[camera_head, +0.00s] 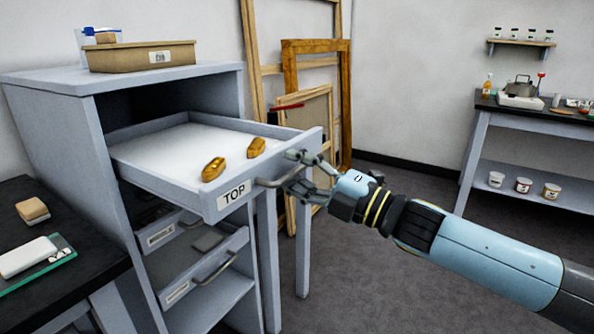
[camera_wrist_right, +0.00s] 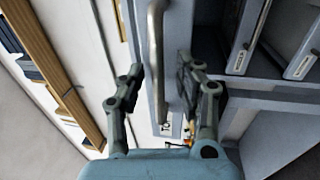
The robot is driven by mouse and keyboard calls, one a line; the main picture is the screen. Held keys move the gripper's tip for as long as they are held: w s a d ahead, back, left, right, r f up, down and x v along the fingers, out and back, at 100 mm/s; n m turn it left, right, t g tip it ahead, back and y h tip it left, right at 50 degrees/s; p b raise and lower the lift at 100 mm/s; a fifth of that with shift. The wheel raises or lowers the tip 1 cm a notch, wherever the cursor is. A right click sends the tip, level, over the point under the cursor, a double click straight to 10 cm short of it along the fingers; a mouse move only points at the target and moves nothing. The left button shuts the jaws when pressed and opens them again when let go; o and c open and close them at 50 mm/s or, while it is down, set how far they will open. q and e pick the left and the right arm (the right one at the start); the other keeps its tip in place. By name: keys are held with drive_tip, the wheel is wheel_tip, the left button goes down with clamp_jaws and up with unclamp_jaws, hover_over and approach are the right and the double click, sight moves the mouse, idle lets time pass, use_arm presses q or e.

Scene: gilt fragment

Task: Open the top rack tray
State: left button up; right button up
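The top rack tray (camera_head: 180,150), labelled TOP, is pulled well out of the grey rack (camera_head: 50,110). Two gold-coloured fragments (camera_head: 213,169) (camera_head: 256,147) lie on its white floor. A bar handle (camera_head: 270,184) is on its front. My right gripper (camera_head: 299,173) is at the right end of this handle. In the right wrist view, the handle (camera_wrist_right: 155,40) runs between the spread fingers of the right gripper (camera_wrist_right: 160,78), with a visible gap on the left side. Whether the right finger touches the handle is unclear. My left gripper is out of view.
Lower trays (camera_head: 205,265) sit under the top one, partly out. A tan box (camera_head: 140,57) stands on the rack. A dark table (camera_head: 90,260) with a white block is at left. Wooden frames (camera_head: 340,100) lean on the wall behind. Open floor (camera_head: 400,230) lies at right, before a workbench (camera_head: 475,125).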

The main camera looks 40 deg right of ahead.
drive_tip(key=v, duration=1.2)
drive_tip(key=shift+r, duration=0.1)
